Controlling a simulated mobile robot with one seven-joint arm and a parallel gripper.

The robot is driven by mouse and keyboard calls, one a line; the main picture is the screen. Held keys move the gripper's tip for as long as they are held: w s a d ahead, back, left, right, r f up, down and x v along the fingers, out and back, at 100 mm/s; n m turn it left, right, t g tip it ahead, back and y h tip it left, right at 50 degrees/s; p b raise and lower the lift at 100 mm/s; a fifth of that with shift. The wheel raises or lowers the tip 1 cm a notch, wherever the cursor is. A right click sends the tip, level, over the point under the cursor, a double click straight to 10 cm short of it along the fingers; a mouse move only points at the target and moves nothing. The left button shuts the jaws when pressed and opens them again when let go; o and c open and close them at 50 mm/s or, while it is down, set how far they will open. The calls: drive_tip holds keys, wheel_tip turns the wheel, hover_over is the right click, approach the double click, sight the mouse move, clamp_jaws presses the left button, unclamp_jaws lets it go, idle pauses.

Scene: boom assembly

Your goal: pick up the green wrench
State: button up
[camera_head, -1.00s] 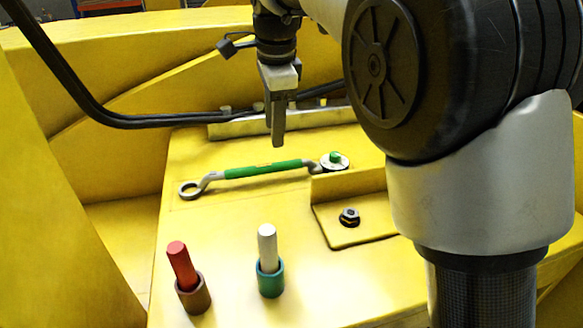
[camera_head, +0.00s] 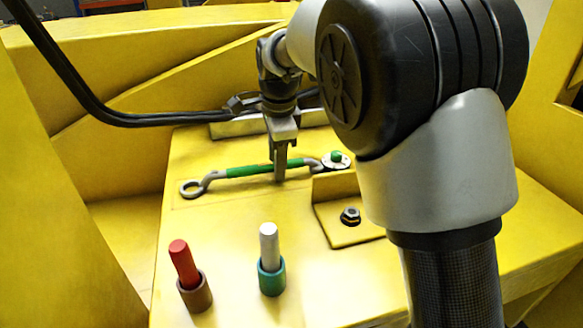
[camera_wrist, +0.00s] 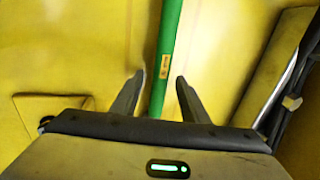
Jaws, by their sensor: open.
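The green wrench (camera_head: 247,171) lies on the yellow surface, with a grey ring end at the left and its other end by a round fitting at the right. My gripper (camera_head: 280,178) points down at the right part of the green handle and hides a bit of it. In the wrist view the green handle (camera_wrist: 167,60) runs between the two fingers of my gripper (camera_wrist: 154,82), with a gap on each side. The gripper is open. The wrist view does not clearly show how deep the fingers reach.
A round fitting with a green top (camera_head: 337,158) sits at the wrench's right end. A yellow bracket with a dark bolt (camera_head: 350,216) is in front of it. A red pin (camera_head: 182,262) and a white pin (camera_head: 269,246) stand nearer. Black cables (camera_head: 140,120) run behind.

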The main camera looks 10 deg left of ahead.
drive_tip(key=shift+c, duration=0.2)
clamp_jaws()
drive_tip(key=shift+r, duration=0.1)
drive_tip(key=shift+w+r, duration=0.1)
drive_tip(key=shift+r, duration=0.7)
wheel_tip(320, 180, up, 16)
drive_tip(key=p, duration=0.1)
drive_tip(key=shift+r+p, duration=0.2)
drive_tip(key=shift+p, duration=0.2)
